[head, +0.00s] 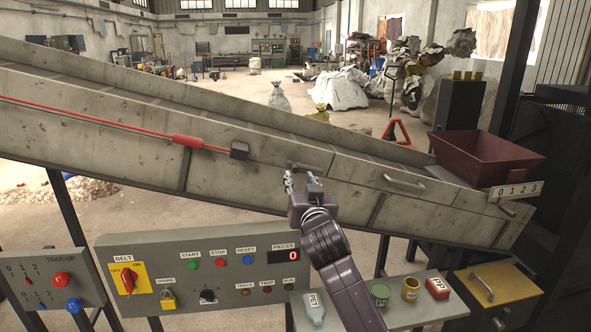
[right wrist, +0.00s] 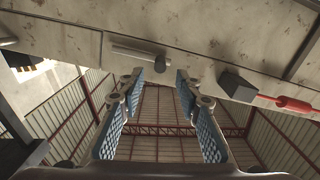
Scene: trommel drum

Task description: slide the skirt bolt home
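The skirt bolt (head: 308,168) is a small grey rod on the side skirt (head: 345,168) of the sloping conveyor. In the right wrist view the bolt (right wrist: 135,52) lies along the skirt, with a round knob (right wrist: 160,66) at one end. My right gripper (head: 301,181) is raised to the bolt from below, its fingers pointing up. In the right wrist view the gripper (right wrist: 160,82) is open, with blue-padded fingers apart and nothing between them. The knob is just beyond the fingertips, in line with the gap; contact cannot be told. My left gripper is out of view.
A dark block (head: 239,150) with a red pull cord (head: 190,141) is left of the bolt. A handle (head: 404,182) and a maroon hopper (head: 487,155) are to the right. A control panel (head: 225,266) and a shelf (head: 400,290) with containers stand below.

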